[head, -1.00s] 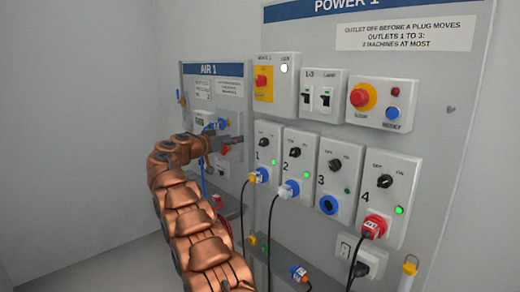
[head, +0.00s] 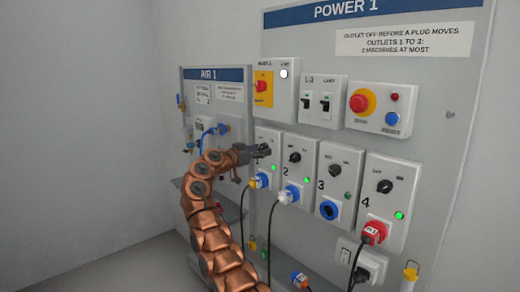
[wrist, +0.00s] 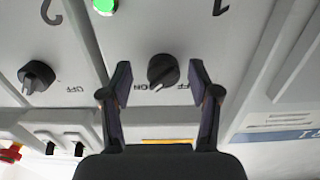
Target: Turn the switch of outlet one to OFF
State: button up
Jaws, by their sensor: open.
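Outlet one (head: 267,134) is the leftmost grey box in the outlet row on the POWER 1 board; its green lamp (head: 275,168) is lit. My gripper (head: 262,151) is at this box and hides most of its switch in the head view. In the wrist view, which is upside down, the black round switch (wrist: 163,71) sits between the two open fingers of my gripper (wrist: 160,82). The fingers flank the switch with a gap on each side. Its white mark points down-left, toward the ON label (wrist: 153,87). The OFF label is partly hidden by the right finger.
Outlet two's switch (wrist: 37,76) is to the left in the wrist view. Above are the main switch box (head: 275,88) and the breaker box (head: 321,101). The AIR 1 board (head: 213,74) stands at left.

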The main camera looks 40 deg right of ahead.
jog(key=shift+w+d+r, duration=0.1)
jog(key=shift+d+r, duration=0.05)
jog(key=shift+d, duration=0.05)
jog(key=shift+a, duration=0.1)
jog(key=c, duration=1.2)
